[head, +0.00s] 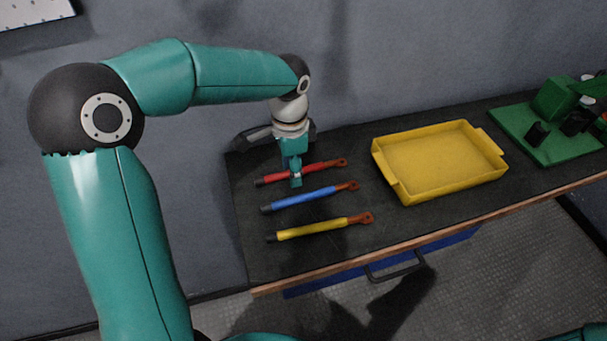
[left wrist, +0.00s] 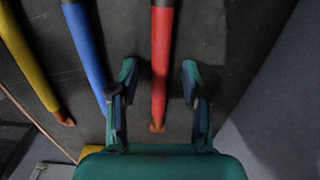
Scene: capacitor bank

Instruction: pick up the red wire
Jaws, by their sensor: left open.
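The red wire (head: 317,169) lies on the dark bench top, the farthest of three wires, with a copper-coloured lug at its right end. My left gripper (head: 296,181) is over the red wire, pointing down, and hides part of it in the head view. In the left wrist view the gripper (left wrist: 158,75) is open, and the red wire (left wrist: 160,50) runs between its two fingers, nearer the left one in places. I cannot tell how high the fingertips are above the bench. My right gripper is not in view.
The blue wire (head: 305,199) and yellow wire (head: 315,230) lie nearer the bench's front edge. A yellow tray (head: 390,180) stands to the right, empty. A green board (head: 545,150) with parts is at the far right. A grey wall runs behind the bench (head: 335,258).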

